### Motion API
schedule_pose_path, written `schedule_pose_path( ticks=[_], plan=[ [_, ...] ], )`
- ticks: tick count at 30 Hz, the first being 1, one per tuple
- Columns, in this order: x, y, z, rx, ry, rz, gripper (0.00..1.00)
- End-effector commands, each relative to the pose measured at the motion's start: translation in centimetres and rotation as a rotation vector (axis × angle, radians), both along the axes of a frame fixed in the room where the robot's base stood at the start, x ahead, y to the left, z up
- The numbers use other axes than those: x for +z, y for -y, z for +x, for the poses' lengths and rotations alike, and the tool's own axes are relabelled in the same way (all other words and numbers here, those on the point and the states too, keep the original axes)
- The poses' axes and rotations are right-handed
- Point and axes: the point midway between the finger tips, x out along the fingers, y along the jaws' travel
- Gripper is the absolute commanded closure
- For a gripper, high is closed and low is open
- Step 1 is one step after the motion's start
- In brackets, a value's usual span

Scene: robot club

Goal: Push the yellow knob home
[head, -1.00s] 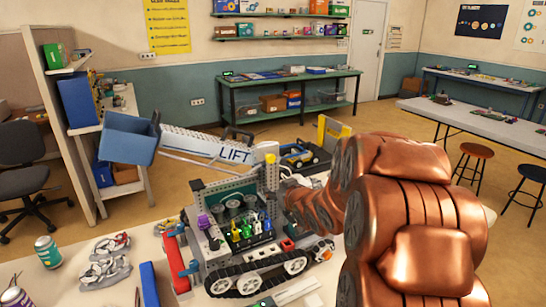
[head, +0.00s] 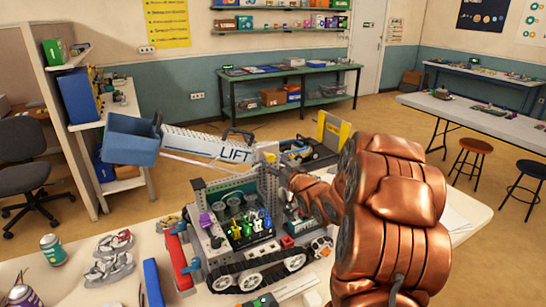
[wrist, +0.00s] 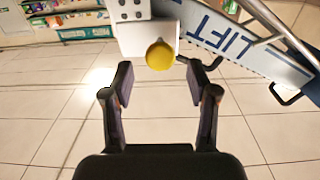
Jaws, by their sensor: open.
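The yellow knob (wrist: 160,55) shows round and end-on in the wrist view, on a pale block (wrist: 150,36) with a holed grey plate. My gripper (wrist: 160,85) is open and empty. Its two dark fingers stand to the left and right of the knob in the picture, with the knob just past the fingertips. I see no contact, and the depth gap is hard to judge. In the head view the tracked robot model (head: 250,225) stands on the table, with a grey lift arm marked LIFT (head: 233,155). My arm hides part of the model's right side.
A blue bin (head: 130,140) hangs at the lift arm's left end. Small coloured knobs (head: 250,222) sit on the model's front panel. A red and grey part (head: 180,252) stands at its left. A can (head: 52,249) and a blue bar (head: 152,283) are on the table (head: 470,218).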

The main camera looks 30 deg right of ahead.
Motion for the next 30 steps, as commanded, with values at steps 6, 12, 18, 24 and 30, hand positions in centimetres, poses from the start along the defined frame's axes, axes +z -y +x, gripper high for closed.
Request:
schedule_pose_path(
  ticks=[6,12,18,24,30],
  plan=[
    [0.0,0.1,1.9,0.001,-0.002,0.001,0.41],
    [-0.1,0.2,2.6,0.001,-0.002,0.001,0.41],
    [-0.1,0.2,2.7,0.000,-0.002,0.000,0.41],
    [-0.1,0.2,2.7,0.000,-0.003,0.000,0.55],
    [-0.1,0.2,2.7,0.000,-0.003,0.000,0.76]
  ],
)
